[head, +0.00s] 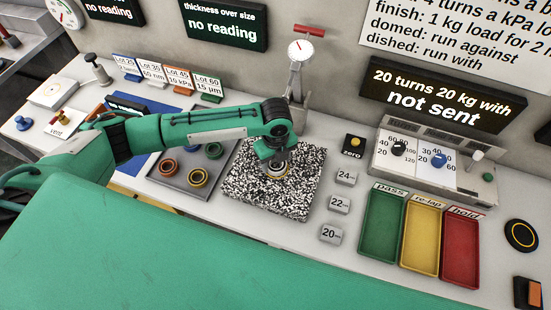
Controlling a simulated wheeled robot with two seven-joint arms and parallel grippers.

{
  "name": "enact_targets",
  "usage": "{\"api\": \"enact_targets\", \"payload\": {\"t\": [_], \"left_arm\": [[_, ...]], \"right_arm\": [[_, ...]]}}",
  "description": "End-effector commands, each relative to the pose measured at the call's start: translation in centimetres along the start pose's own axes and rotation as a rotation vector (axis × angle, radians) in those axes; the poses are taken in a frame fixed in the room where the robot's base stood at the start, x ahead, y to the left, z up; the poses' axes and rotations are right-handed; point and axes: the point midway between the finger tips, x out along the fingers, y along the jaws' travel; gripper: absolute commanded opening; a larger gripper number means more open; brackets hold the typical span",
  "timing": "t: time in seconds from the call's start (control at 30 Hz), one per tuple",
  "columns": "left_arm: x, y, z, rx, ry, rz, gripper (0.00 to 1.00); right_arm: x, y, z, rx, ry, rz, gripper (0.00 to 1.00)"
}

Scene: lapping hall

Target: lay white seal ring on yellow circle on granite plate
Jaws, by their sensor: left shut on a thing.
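The granite plate (252,196) is a black-and-white speckled square block in the middle of the bench. My left gripper (277,168) points down over the upper middle of the plate. It is shut on the white seal ring (279,171), of which only a small pale part shows at the fingertips. A bit of the yellow circle (268,176) seems to show around the fingertips; the gripper hides the rest. I cannot tell whether the ring touches the plate. My right gripper is not in view.
A grey tray (180,185) with several coloured rings lies left of the plate. A gauge stand (298,75) rises behind it. Weight blocks (338,205) stand to the right, then green, yellow and red trays (420,235). My green body fills the foreground.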

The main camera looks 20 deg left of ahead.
Motion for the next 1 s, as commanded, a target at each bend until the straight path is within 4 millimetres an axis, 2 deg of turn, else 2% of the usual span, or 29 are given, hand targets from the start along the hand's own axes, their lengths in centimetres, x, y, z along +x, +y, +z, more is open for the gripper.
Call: {"api": "enact_targets", "payload": {"t": [0.17, 0.2, 0.3, 0.67, 0.77, 1.0], "left_arm": [[0.3, 0.0, 0.0, 0.0, 0.0, 0.0, 0.31], [0.3, 0.0, 0.0, 0.0, 0.0, 0.0, 0.59], [0.3, 0.0, 0.0, 0.0, 0.0, 0.0, 0.77], [-0.2, 0.0, 0.0, 0.0, -0.001, -0.001, 0.77], [-1.4, -0.1, 0.1, 0.001, -0.001, -0.003, 0.77], [-6.5, -0.1, 0.1, 0.001, -0.002, -0.004, 0.77]], "right_arm": [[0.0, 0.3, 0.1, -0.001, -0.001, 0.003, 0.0], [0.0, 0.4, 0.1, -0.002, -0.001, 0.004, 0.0], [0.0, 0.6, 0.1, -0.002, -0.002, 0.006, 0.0], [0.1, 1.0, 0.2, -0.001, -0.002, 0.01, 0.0], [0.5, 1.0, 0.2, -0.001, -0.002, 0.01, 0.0], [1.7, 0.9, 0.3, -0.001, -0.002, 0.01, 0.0]]}}
